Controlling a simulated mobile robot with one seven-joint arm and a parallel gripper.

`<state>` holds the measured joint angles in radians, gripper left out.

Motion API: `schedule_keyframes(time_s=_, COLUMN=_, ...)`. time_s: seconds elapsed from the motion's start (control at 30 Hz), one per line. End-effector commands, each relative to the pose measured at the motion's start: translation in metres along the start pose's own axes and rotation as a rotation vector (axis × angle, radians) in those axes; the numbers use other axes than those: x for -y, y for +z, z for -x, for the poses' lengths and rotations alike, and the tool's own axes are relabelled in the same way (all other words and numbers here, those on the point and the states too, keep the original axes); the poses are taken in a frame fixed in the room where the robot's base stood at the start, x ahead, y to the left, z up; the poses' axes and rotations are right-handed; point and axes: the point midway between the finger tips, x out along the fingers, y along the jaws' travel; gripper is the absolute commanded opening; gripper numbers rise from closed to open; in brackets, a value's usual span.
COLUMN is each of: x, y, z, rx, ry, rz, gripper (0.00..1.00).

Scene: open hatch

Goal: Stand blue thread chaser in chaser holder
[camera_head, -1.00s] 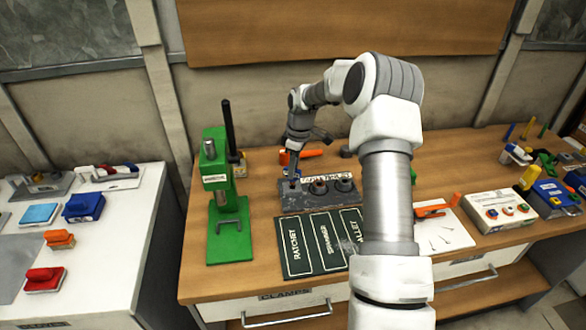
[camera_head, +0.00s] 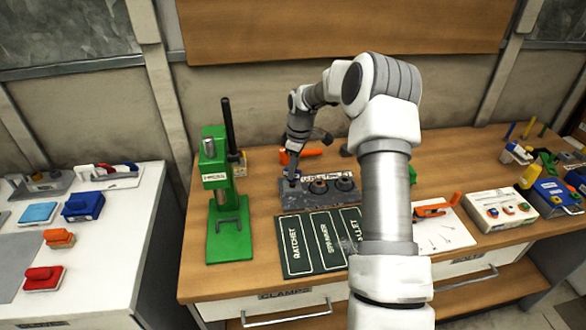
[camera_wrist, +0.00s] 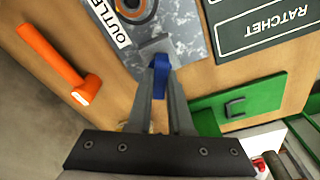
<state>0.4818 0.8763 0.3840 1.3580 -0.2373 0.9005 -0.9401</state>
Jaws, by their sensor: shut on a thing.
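My gripper (camera_head: 293,160) is over the left end of a grey metal plate (camera_head: 308,201) on the wooden bench. In the wrist view my gripper (camera_wrist: 161,72) is shut on the blue thread chaser (camera_wrist: 160,80), which shows between its fingers. A pale grey part shows just beyond the blue, against the plate (camera_wrist: 190,25). The plate, which looks like the chaser holder, carries round dark-ringed sockets, two of them clear to the right of my gripper, and a white label along its back. I cannot tell whether the chaser's lower end is inside a socket.
A green press (camera_head: 228,215) stands close on the left. A dark green lettered board (camera_head: 308,245) lies in front of the plate. An orange-handled tool (camera_wrist: 60,62) lies behind it. A white board (camera_head: 443,235) and a grey-and-white box (camera_head: 493,211) are to the right.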

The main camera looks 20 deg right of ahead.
Motion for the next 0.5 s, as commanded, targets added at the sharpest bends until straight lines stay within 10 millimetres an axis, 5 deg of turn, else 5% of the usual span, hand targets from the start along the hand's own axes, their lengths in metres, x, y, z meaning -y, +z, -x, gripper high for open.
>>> schedule_keyframes(time_s=0.5, x=0.0, y=0.001, z=-0.013, rx=-0.001, ry=0.0, rz=0.001, gripper=0.0)
